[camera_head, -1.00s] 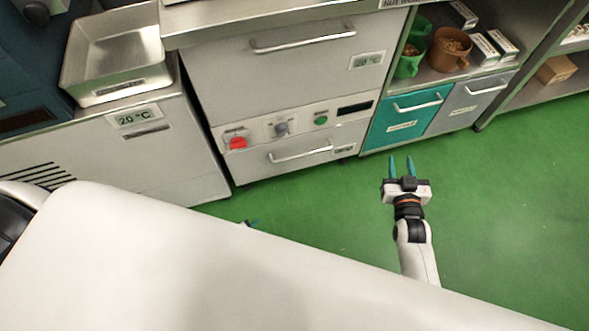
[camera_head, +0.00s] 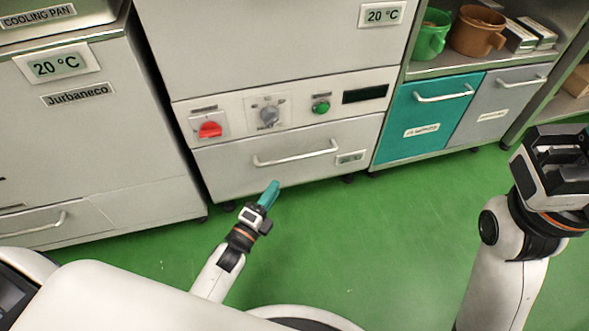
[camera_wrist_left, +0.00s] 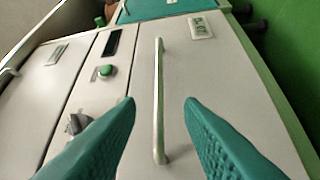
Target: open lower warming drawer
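The lower warming drawer (camera_head: 230,170) is a grey front under the control panel, flush with the cabinet. Its pale bar handle (camera_head: 295,154) runs across the front, and in the left wrist view the handle (camera_wrist_left: 159,65) stands upright. My left gripper (camera_head: 270,192) is just in front of and below the handle in the head view. Its teal fingers (camera_wrist_left: 160,104) are apart in the left wrist view, one on each side of the handle in the picture; no contact is visible. My right gripper (camera_head: 555,160) is at the far right, away from the drawer, its fingers not clearly visible.
Above the drawer is a panel with a red knob (camera_head: 210,129), a grey dial (camera_head: 269,115) and a green button (camera_head: 320,107). A teal drawer (camera_head: 425,122) and grey drawer (camera_head: 497,105) are to the right. Green floor (camera_head: 370,240) in front is clear.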

